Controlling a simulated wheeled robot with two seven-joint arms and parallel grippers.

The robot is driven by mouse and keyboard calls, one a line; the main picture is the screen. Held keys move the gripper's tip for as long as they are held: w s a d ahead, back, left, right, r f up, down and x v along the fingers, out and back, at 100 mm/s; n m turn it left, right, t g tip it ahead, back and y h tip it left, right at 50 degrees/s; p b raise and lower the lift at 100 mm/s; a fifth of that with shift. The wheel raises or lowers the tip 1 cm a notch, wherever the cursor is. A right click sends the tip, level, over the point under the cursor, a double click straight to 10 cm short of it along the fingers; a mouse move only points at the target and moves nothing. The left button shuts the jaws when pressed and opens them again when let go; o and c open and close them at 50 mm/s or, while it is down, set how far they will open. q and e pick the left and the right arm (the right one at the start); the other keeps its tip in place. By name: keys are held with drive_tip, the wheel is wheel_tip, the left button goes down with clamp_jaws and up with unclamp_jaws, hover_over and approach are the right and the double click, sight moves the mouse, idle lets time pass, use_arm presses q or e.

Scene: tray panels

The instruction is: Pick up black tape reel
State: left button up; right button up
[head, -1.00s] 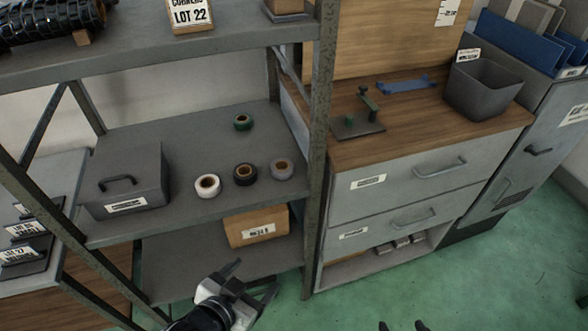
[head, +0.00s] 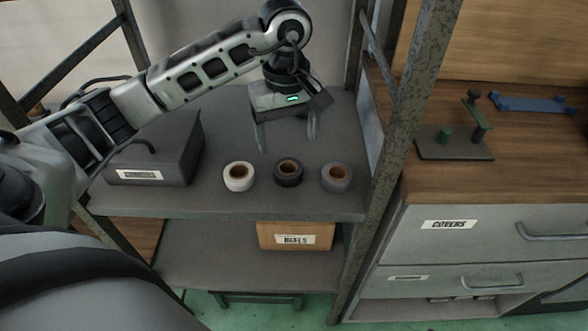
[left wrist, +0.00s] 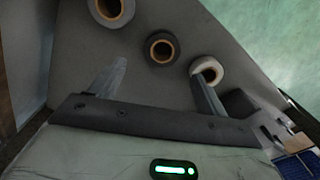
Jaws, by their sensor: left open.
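The black tape reel (head: 288,172) lies flat on the grey middle shelf, between a white reel (head: 238,176) and a grey reel (head: 336,177). In the left wrist view the black reel (left wrist: 162,48) lies ahead of the fingers, between their lines. My left gripper (head: 287,140) is open and empty, above the shelf and behind the row of reels, with its fingers pointing down. In the left wrist view the open fingers (left wrist: 155,85) show with the white reel (left wrist: 207,70) near the right fingertip. The green reel is not visible now. My right gripper is not in view.
A grey lidded box (head: 160,150) stands left on the same shelf (head: 220,205). A metal rack post (head: 400,130) rises at the right. A cardboard box (head: 295,236) sits on the shelf below. A wooden-topped cabinet (head: 450,190) stands to the right.

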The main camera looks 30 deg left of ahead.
sight(288, 164)
use_arm(q)
drive_tip(key=f, duration=0.7)
drive_tip(key=shift+s+d+p, duration=0.2)
drive_tip(key=shift+s+p, duration=0.1)
drive_tip(key=shift+p, duration=0.1)
drive_tip(key=c, duration=1.1)
